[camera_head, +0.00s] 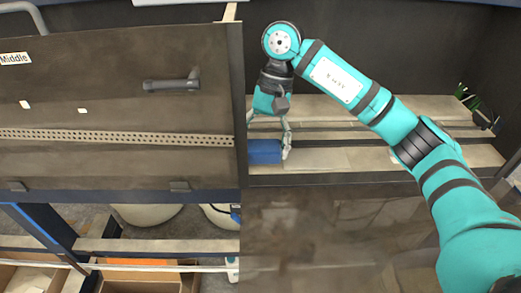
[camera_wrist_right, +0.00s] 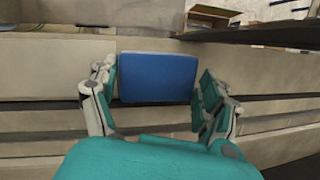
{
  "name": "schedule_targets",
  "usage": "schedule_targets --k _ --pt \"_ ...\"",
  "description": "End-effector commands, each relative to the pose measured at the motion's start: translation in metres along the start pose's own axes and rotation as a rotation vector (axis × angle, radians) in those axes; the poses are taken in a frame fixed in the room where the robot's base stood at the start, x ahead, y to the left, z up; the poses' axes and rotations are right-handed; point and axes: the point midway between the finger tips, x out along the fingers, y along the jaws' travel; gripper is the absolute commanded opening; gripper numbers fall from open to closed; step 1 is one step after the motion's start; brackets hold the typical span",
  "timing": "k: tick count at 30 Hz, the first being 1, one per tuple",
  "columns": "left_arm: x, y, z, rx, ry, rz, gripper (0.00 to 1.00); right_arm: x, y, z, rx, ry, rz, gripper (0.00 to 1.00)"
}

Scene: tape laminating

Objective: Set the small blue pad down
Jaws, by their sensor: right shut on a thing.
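The small blue pad (camera_head: 264,152) is at the left end of the slatted shelf in the head view, close to the edge of the brown panel. It also shows in the right wrist view (camera_wrist_right: 158,78), as a flat blue block between the two fingers. My right gripper (camera_head: 268,138) points down and is shut on the pad, its fingers at either side. The head view does not show clearly whether the pad's underside touches the shelf. My left gripper is not in view.
The slatted shelf (camera_head: 345,158) is bare to the right of the pad. A large brown panel (camera_head: 110,100) with a handle stands close on the left. Dark green items (camera_head: 477,105) lie at the shelf's far right. A cardboard box (camera_wrist_right: 212,17) shows beyond the ledge in the wrist view.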

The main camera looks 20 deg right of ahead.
Motion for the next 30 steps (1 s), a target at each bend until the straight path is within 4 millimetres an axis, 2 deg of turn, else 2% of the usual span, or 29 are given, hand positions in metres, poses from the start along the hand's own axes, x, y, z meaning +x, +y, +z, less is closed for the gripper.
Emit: schedule_targets --k 3,14,15,18,26,30 --pt "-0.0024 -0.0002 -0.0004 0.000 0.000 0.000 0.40 0.0083 -0.0031 -0.0007 -0.002 -0.001 -0.002 0.54" --pt "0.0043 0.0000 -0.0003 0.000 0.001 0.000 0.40 0.0134 -0.0020 -0.0025 -0.001 0.001 -0.001 0.54" --pt "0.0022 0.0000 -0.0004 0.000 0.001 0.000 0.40 0.0115 -0.0022 -0.0020 -0.001 0.001 -0.001 0.85" --pt "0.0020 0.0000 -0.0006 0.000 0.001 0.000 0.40 0.0114 -0.0022 -0.0020 -0.001 0.000 -0.001 0.98" --pt "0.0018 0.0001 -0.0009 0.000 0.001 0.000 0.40 0.0111 -0.0022 -0.0020 -0.001 0.001 -0.001 1.00" --pt "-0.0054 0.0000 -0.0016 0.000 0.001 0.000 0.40 0.0049 -0.0032 -0.0004 -0.001 0.001 -0.001 1.00"
